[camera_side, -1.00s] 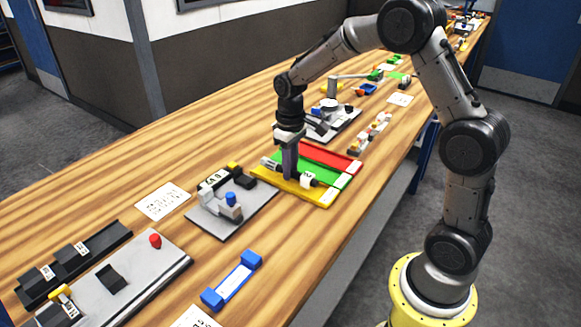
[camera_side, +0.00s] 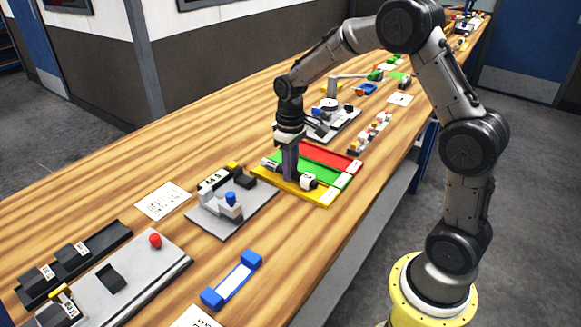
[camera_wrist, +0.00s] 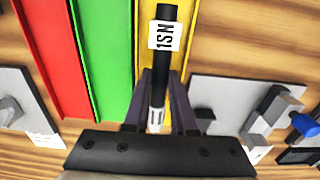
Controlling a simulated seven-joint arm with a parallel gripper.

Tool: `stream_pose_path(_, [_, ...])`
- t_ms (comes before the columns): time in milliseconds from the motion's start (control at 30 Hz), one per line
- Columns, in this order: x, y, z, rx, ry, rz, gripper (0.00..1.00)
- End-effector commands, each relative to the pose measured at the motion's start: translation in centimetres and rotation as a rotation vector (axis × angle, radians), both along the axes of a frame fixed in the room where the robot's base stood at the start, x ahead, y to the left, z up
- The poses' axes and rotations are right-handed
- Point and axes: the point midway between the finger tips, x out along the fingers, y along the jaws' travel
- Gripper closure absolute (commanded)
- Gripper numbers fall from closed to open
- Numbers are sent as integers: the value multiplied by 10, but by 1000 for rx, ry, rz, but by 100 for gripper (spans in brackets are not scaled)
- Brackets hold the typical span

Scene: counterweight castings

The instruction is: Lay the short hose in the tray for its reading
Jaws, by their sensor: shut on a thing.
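A short black hose (camera_wrist: 168,70) with a white tag reading "1SN" and a pale end fitting is between the fingers of my gripper (camera_wrist: 161,88). In the side view the hose (camera_side: 309,182) lies low along the yellow tray (camera_side: 322,196), its white tag toward the right end. My gripper (camera_side: 290,176) points down and is shut on it. The yellow strip also shows beneath the hose in the wrist view (camera_wrist: 147,48). I cannot tell whether the hose touches the tray floor. The green tray (camera_side: 335,179) and red tray (camera_side: 330,156) lie alongside, with no hose showing in them.
A grey fixture plate (camera_side: 232,212) with a blue knob (camera_side: 231,198) stands close on the left. Another fixture (camera_side: 335,122) stands behind the trays. A blue holder (camera_side: 233,281) lies in front. A row of small parts (camera_side: 370,133) is to the right.

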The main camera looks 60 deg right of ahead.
Motion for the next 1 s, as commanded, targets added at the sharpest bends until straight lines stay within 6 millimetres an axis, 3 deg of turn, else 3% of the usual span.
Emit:
stream_pose_path(467, [0, 0, -9, 0, 0, 0, 100])
stream_pose_path(500, [0, 0, -9, 0, 0, 0, 74])
stream_pose_path(700, [0, 0, -9, 0, 0, 0, 41])
stream_pose_path(1000, [0, 0, -4, 0, 0, 0, 41])
